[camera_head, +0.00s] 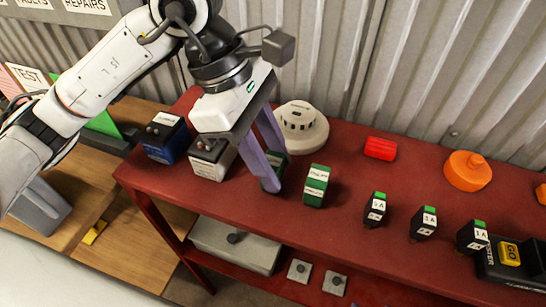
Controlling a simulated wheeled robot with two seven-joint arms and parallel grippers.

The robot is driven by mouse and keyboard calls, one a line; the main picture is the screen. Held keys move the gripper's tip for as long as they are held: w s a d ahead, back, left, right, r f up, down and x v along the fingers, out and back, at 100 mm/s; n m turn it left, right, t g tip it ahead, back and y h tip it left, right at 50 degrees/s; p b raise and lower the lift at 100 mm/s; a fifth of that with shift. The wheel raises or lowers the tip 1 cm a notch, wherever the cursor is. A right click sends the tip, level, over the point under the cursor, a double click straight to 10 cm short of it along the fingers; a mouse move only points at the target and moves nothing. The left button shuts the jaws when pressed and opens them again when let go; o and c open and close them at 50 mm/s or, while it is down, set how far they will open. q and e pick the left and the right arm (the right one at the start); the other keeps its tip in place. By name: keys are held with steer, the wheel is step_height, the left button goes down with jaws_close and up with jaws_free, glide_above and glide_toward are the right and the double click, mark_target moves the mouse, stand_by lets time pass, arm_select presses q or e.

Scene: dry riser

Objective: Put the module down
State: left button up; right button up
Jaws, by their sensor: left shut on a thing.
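My left gripper (271,168) reaches down from the upper left over the red bench (345,225). Its purple fingers are shut on a dark green module (268,183), which is mostly hidden between them. The module is low over the bench or on it; I cannot tell whether it touches. A second green module (316,187) with white labels stands upright just to the right, apart from the held one. My right gripper is not in view.
A white round detector (302,130) stands behind the fingers. A white block (210,165) and a blue block (163,143) stand to the left. Right are a red block (380,149), an orange dome (467,168) and several small black modules (376,209). A corrugated wall (400,60) closes the back.

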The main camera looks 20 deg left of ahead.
arm_select(q)
steer(key=shift+f, duration=0.1)
steer(key=shift+f+b, duration=0.1)
steer(key=shift+b, duration=0.2)
steer(key=o, duration=1.1)
steer(key=shift+o, duration=0.2)
steer(key=shift+r+p, duration=0.35)
steer(key=shift+p, duration=0.1)
steer(key=b+v, duration=0.1)
steer(key=v, duration=1.1)
steer(key=shift+a+f, duration=0.1)
